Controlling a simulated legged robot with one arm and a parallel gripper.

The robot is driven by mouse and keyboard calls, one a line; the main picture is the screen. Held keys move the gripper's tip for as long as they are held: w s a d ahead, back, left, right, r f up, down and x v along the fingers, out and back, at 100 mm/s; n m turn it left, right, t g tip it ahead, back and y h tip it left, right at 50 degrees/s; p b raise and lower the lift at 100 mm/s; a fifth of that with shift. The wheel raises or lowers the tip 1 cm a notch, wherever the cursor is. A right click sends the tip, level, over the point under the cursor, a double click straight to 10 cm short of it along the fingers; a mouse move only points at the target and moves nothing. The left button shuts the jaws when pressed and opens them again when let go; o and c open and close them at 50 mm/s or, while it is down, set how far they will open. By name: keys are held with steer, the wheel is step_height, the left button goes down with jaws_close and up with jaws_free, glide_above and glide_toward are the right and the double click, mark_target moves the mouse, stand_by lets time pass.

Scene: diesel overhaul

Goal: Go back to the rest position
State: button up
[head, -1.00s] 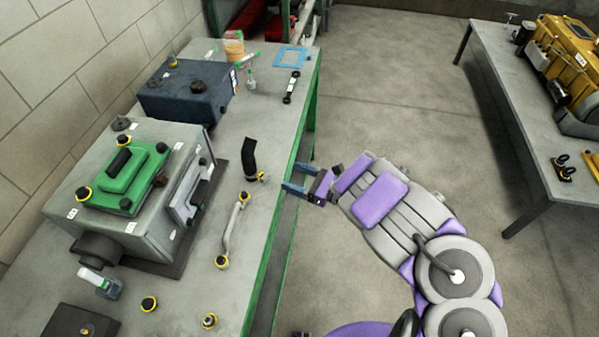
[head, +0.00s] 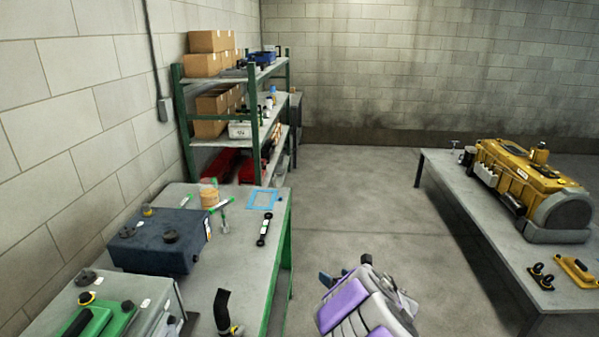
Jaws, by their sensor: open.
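My gripper (head: 344,274) is at the bottom middle of the head view, over the open floor to the right of the left workbench. Its fingers are partly hidden behind my purple and grey arm. The jaws are apart, and I see nothing held between them. The gripper is clear of the left workbench (head: 240,268) and of everything on it.
The left workbench carries a dark blue box (head: 150,248), a grey engine block with a green cover (head: 88,325) and a black bent hose (head: 221,312). A yellow engine (head: 530,180) stands on the right table (head: 470,195). Shelves (head: 235,140) stand behind. Floor between is clear.

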steer(key=s+d+r+m+h, duration=0.2)
steer(key=d+r+m+h, duration=0.5)
steer(key=d+r+m, duration=0.4)
steer(key=s+d+r+m+g+h, duration=0.2)
steer(key=s+d+r+m+h, duration=0.15)
steer(key=s+d+m, duration=0.45)
steer(key=s+a+m+g+y, duration=0.1)
steer(key=s+a+m+g, duration=0.2)
steer(key=s, duration=1)
steer(key=s+a+f+m+g+y, duration=0.1)
steer(key=s+a+m+g+y, duration=0.1)
steer(key=s+a+m+g, duration=0.2)
steer(key=s+a+m+g+y, duration=0.1)
steer(key=s+a+m+g, duration=0.3)
steer(key=s, duration=1.7)
steer(key=a+m, duration=0.4)
steer(key=m, duration=0.4)
steer(key=shift+s+a+f, duration=0.15)
steer(key=shift+s+f, duration=0.05)
steer(key=shift+s, duration=0.1)
